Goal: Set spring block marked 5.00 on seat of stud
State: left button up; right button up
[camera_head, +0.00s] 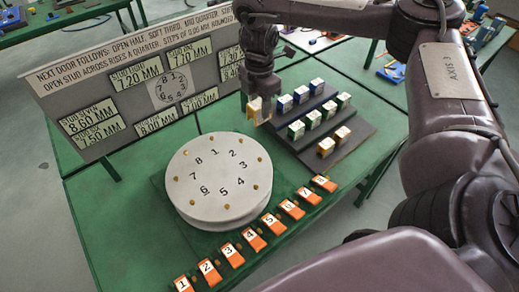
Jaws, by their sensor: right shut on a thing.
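My right gripper (259,98) comes down from the top, shut on a yellow-and-white block (256,111) between the round plate and the block rack. The held block's marking is too small to read. The round white plate (216,200) is numbered 1 to 8 around its top, with small brass studs near its rim. The stepped dark rack (355,128) holds several small blocks in blue, green and yellow rows, such as a yellow block (326,147). Their markings cannot be read. My left gripper is out of view.
A sign board (110,82) with millimetre labels stands upright behind the plate. Orange numbered pieces (233,255) line the front of the green table (110,225). My right arm covers the right side. Other tables with items stand in the background.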

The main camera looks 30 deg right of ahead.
notch_tip(320, 180, down, 14)
jog(key=b, duration=0.3)
jog(key=shift+b, duration=0.3)
jog(key=shift+d+f, duration=0.1)
jog(key=shift+f, duration=2.05)
jog(key=shift+f+b, duration=0.2)
jog(key=shift+b, duration=0.15)
jog(key=shift+f, duration=0.4)
jog(key=o, duration=1.2)
jog(key=shift+r, duration=0.1)
